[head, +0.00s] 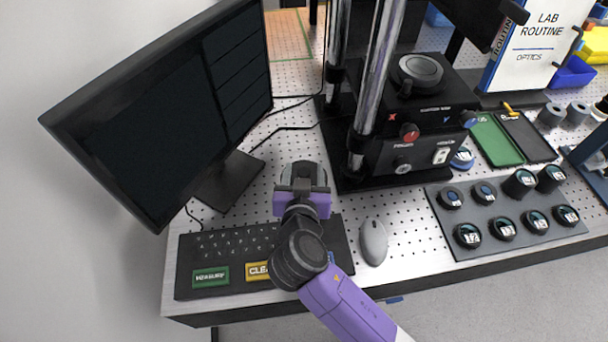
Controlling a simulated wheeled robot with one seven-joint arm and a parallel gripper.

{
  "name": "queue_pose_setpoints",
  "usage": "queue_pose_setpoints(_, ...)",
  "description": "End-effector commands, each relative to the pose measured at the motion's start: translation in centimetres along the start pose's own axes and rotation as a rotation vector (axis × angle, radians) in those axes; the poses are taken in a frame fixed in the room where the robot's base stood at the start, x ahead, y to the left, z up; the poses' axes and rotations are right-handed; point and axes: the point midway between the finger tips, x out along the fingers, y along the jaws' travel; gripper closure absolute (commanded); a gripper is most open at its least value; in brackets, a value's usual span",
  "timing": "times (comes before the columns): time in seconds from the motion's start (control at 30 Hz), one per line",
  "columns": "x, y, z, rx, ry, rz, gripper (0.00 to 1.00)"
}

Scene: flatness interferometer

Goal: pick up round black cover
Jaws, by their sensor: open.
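A round black disc with a grey top (419,70) sits on top of the black interferometer box (425,135). It may be the round black cover; I cannot tell for certain. Several other round black pieces with labels stand on a grey tray (470,245) at the right. My gripper (302,172) is over the table, just beyond the keyboard, left of the instrument and well apart from the disc. It is open, and I see nothing held; its fingertips are largely hidden by its own body.
A large monitor (165,100) stands at left, with a black keyboard (225,245) before it and a grey mouse (373,242) beside it. Upright chrome posts (377,80) rise between my gripper and the disc.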

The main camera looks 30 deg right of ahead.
Motion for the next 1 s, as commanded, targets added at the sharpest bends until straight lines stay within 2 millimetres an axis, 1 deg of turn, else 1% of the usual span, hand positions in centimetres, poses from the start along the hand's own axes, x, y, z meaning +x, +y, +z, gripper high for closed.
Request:
queue_pose_setpoints(0.1, 0.40, 0.00, 0.01, 0.001, 0.000, 0.000, 0.46)
queue_pose_setpoints(0.27, 0.40, 0.00, 0.04, 0.001, 0.000, -0.001, 0.46)
queue_pose_setpoints(0.37, 0.39, 0.00, 0.04, 0.000, 0.000, -0.001, 0.64)
queue_pose_setpoints(0.5, 0.37, -0.01, 0.04, 0.000, 0.000, -0.001, 0.91)
queue_pose_setpoints(0.53, 0.37, 0.00, 0.05, 0.000, 0.000, -0.001, 0.97)
queue_pose_setpoints(0.57, 0.37, -0.01, 0.05, 0.000, 0.000, -0.001, 1.00)
queue_pose_setpoints(0.87, 0.34, -0.01, -0.04, 0.000, 0.000, -0.001, 1.00)
queue_pose_setpoints(1.0, 0.17, -0.06, -0.60, 0.001, 0.001, -0.002, 1.00)
